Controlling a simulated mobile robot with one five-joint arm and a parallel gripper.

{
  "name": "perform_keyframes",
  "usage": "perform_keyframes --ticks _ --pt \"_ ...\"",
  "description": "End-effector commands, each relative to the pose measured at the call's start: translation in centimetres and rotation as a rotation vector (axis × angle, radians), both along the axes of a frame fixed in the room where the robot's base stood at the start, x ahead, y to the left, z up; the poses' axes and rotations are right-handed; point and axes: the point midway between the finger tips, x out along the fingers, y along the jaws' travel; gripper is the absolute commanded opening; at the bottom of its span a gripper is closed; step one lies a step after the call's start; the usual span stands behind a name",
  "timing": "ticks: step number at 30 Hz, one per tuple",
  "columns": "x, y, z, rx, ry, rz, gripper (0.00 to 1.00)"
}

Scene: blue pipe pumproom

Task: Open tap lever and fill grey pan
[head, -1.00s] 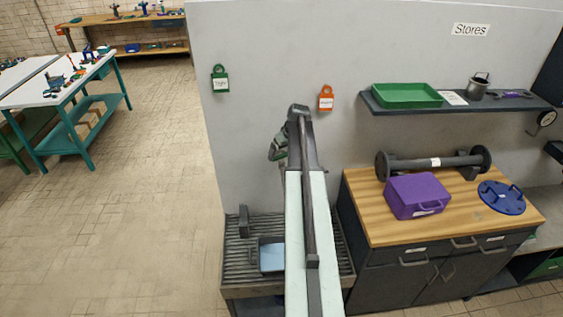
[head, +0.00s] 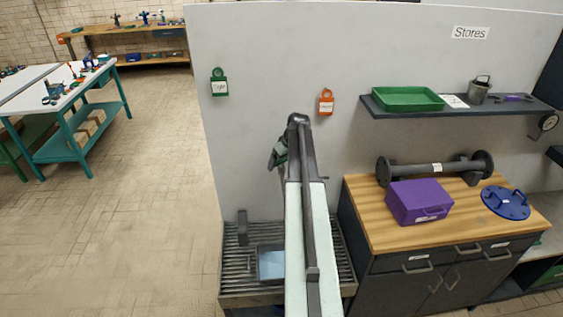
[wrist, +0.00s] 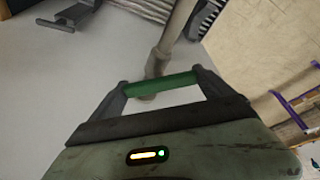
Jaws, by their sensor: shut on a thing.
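My gripper (wrist: 162,86) is shut on the green tap lever (wrist: 175,83), which lies crosswise between its two fingers in the wrist view. A grey tap pipe (wrist: 176,38) rises just beyond the lever. In the head view my gripper (head: 279,154) is partly hidden behind my arm, close to the grey wall. The grey pan (head: 271,249) sits on the slatted drain stand below, its right side close to or behind my arm. Its inside looks light blue; I cannot tell how much water it holds. The tap is hidden in the head view.
The slatted stand (head: 236,284) also bears a dark upright bracket (head: 242,228). To the right a wooden-topped cabinet (head: 385,222) holds a purple case (head: 419,201), a flanged pipe and a blue disc. A shelf hangs above. The floor at left is open.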

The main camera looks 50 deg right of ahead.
Motion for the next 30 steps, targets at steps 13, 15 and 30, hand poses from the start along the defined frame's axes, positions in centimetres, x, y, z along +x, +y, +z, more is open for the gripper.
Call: perform_keyframes --ticks 13,15,30 --pt "0.0 0.1 0.0 0.0 -0.001 -0.001 1.0" --pt "-0.1 0.1 0.3 0.0 -0.001 -0.001 1.0" --pt "-2.8 0.5 7.4 0.0 -0.002 -0.001 1.0"
